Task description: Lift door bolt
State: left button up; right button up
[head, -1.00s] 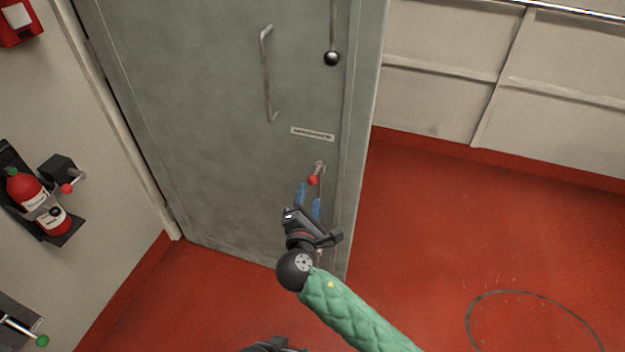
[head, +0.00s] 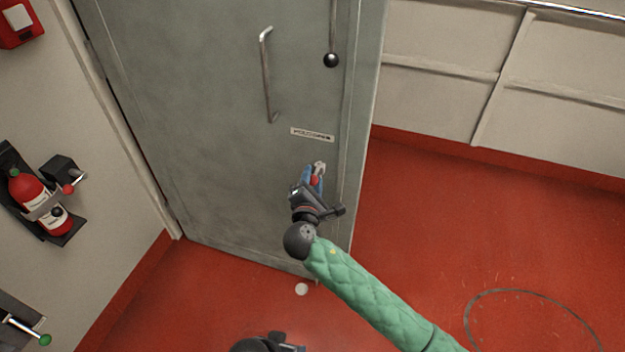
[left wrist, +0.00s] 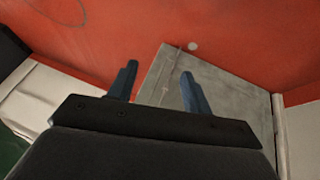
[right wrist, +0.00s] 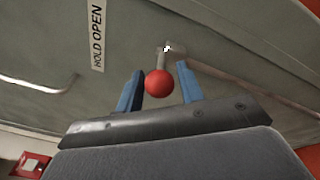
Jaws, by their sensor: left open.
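The door bolt's red ball knob (head: 315,181) sits on a short metal stem low on the grey door (head: 215,140), near its right edge. In the right wrist view the knob (right wrist: 159,84) is between the two blue fingers of my right gripper (right wrist: 159,68), with a gap on each side. My right gripper (head: 312,178) is open around the knob in the head view, hiding part of the bolt below. My left gripper (left wrist: 160,66) is open and empty, pointing down toward the door and floor; only its dark body shows at the bottom of the head view.
A label (right wrist: 97,35) reading HOLD OPEN is on the door. A pull handle (head: 267,75) and a black ball knob (head: 331,60) are higher up. A fire extinguisher (head: 30,190) hangs on the left wall. A pale disc (head: 301,289) lies on the clear red floor.

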aim_at(313, 176)
grip_shut()
notch_tip(313, 176, up, 5)
jog(key=p, duration=0.3)
jog(key=shift+f, duration=0.2)
pick_arm(q)
jog(key=s+a+r+g+y, duration=0.1)
jog(key=a+r, duration=0.2)
jog(key=r, duration=0.5)
jog(key=shift+s+a, duration=0.2)
jog(key=shift+a, duration=0.1)
pick_arm(e)
jog(key=shift+w, duration=0.1)
jog(key=shift+o, duration=1.8)
grip_release()
jog(key=shift+r, duration=0.15)
pick_arm(q)
jog(key=shift+s, duration=0.15)
